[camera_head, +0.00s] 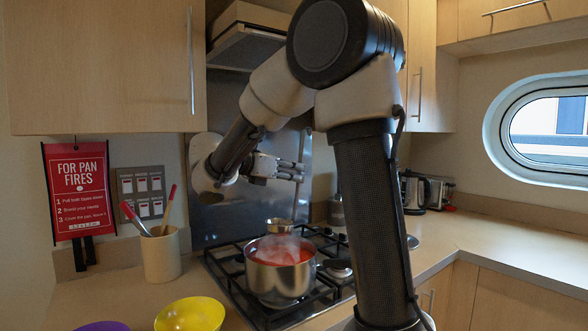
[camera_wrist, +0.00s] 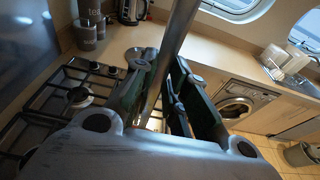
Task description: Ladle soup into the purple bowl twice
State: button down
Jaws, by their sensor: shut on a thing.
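My gripper (camera_head: 290,170) is above the stove, with its fingers pointing right in the head view. In the wrist view (camera_wrist: 160,85) its fingers are closed on a metal handle (camera_wrist: 182,30), which I take to be the ladle's. A small metal ladle cup (camera_head: 279,227) shows just above the far rim of the steel pot (camera_head: 268,282); whether it touches the pot I cannot tell. The pot holds red soup (camera_head: 284,253) with steam over it. The purple bowl (camera_head: 103,327) is at the bottom left, mostly cut off by the frame.
A yellow bowl (camera_head: 190,315) stands between the purple bowl and the gas stove (camera_head: 231,283). A utensil crock (camera_head: 161,256) stands behind it. A range hood (camera_head: 250,45) hangs above. A kettle (camera_head: 416,192) and toaster (camera_head: 440,193) stand at the back right. The right counter is clear.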

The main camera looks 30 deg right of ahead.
aim_at(293, 215)
notch_tip(293, 215, down, 12)
jog(key=shift+f, duration=0.1)
dwell(0.5)
dwell(1.3)
jog(key=shift+r, duration=6.05)
